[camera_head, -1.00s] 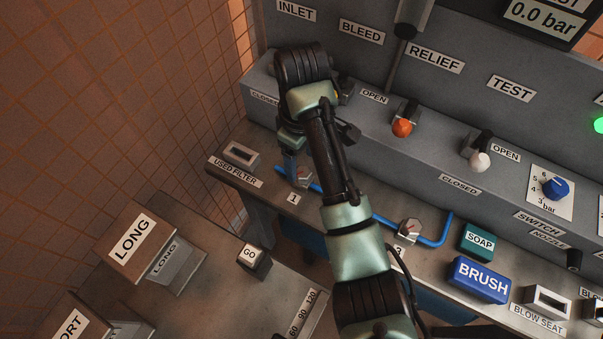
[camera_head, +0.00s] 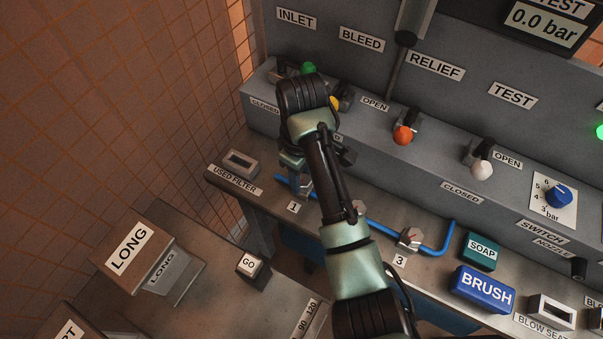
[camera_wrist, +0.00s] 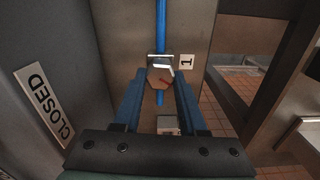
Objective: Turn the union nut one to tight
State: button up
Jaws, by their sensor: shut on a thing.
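Union nut one (camera_wrist: 160,78) is a grey hex nut with a red mark on its face, on the blue pipe (camera_wrist: 161,22) beside the label 1 (camera_wrist: 186,62). In the wrist view, the two blue fingers of my gripper (camera_wrist: 158,84) stand on either side of the nut, shut on it. In the head view, my gripper (camera_head: 304,184) is down at the bench just above the label 1 (camera_head: 293,207) and mostly hides this nut.
Two more nuts sit on the pipe, one beside my arm (camera_head: 357,209) and one by label 3 (camera_head: 410,239). The valve ledge with the orange knob (camera_head: 403,135) and white knob (camera_head: 481,170) rises behind. A used filter slot (camera_head: 240,162) lies left.

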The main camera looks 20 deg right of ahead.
jog(key=shift+r+p, duration=0.1)
jog(key=shift+p, duration=0.35)
grip_shut()
jog(key=shift+r+m+p, duration=0.1)
jog(key=shift+m+p, duration=0.6)
jog(key=shift+p, duration=0.05)
jog(key=m+p, duration=0.2)
jog(key=shift+r+p, duration=0.1)
jog(key=shift+p, duration=0.3)
jog(key=m+p, duration=0.2)
jog(key=m, duration=0.1)
jog(key=shift+d+f+m+p, duration=0.15)
jog(key=shift+m+p, duration=0.4)
jog(key=shift+m, duration=0.4)
jog(key=shift+f+m+p, duration=0.1)
jog(key=shift+m+p, duration=0.45)
jog(key=shift+m, duration=0.4)
jog(key=shift+w, duration=0.1)
jog(key=o, duration=1.1)
grip_release()
